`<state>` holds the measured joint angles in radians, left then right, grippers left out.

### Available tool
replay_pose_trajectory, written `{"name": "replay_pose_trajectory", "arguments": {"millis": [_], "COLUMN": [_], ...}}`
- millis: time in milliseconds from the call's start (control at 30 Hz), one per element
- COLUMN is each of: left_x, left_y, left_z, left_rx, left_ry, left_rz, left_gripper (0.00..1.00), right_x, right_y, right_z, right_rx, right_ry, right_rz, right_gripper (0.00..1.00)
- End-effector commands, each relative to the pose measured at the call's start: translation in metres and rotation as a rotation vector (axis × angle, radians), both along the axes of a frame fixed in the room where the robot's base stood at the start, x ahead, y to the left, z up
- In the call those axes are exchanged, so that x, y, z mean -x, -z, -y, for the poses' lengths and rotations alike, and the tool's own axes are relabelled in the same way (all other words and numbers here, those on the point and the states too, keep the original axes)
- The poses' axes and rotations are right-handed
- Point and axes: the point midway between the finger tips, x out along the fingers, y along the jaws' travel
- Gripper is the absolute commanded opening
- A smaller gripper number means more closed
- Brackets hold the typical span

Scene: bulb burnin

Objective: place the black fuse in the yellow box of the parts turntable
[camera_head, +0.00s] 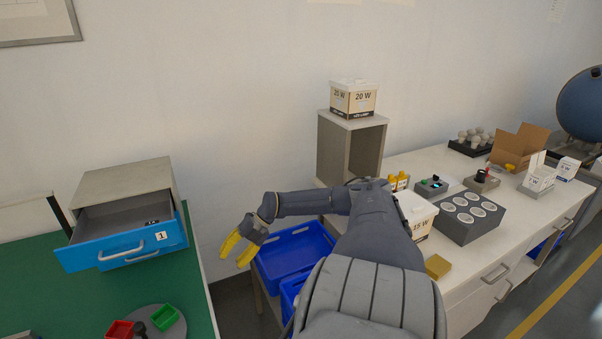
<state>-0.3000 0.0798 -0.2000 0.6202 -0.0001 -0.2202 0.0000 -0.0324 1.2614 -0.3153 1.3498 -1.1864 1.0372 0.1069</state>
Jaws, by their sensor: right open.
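The parts turntable (172,332) is a grey disc on the green table, cut off by the bottom edge. A red box (120,330) and a green box (166,318) show on it, with a dark knob-like piece (140,328) between them. No yellow box shows on its visible part. A small dark object (152,222) lies in the open blue-fronted drawer (125,243); it may be the black fuse, but it is too small to tell. My right gripper (232,251) has yellow fingers, is open and empty, and hangs right of the drawer. My left gripper is out of view.
Blue crates (294,250) stand low behind my right gripper. The white bench (470,262) on the right carries cartons, a grey block with several round sockets (470,217) and a yellowish block (438,266).

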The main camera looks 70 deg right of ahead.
Motion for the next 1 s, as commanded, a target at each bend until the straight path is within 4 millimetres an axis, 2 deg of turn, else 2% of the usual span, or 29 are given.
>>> {"name": "replay_pose_trajectory", "arguments": {"millis": [33,100,200,300,400,500,600,767,1000], "left_x": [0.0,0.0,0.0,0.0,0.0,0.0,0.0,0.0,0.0], "left_y": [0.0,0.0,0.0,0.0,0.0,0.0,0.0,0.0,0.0], "left_z": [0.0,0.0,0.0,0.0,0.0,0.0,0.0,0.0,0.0], "left_rx": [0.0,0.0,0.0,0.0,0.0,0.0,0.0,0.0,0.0], "left_ry": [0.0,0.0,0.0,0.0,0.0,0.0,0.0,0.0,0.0], "left_rz": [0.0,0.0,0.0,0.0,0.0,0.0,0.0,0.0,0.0], "left_gripper": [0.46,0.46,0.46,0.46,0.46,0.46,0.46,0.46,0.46], "right_x": [0.026,0.062,0.109,0.147,0.174,0.191,0.199,0.2,0.2], "right_y": [0.027,0.058,0.089,0.106,0.114,0.118,0.122,0.141,0.18], "right_z": [0.015,0.038,0.071,0.099,0.121,0.134,0.141,0.142,0.141], "right_rx": [0.097,0.227,0.385,0.511,0.6,0.653,0.68,0.684,0.683], "right_ry": [-0.022,-0.055,-0.104,-0.15,-0.188,-0.214,-0.225,-0.227,-0.226], "right_rz": [-0.077,-0.171,-0.28,-0.357,-0.407,-0.438,-0.451,-0.453,-0.453], "right_gripper": [0.4,0.4,0.4,0.4,0.4,0.4,0.4,0.4,0.4]}}
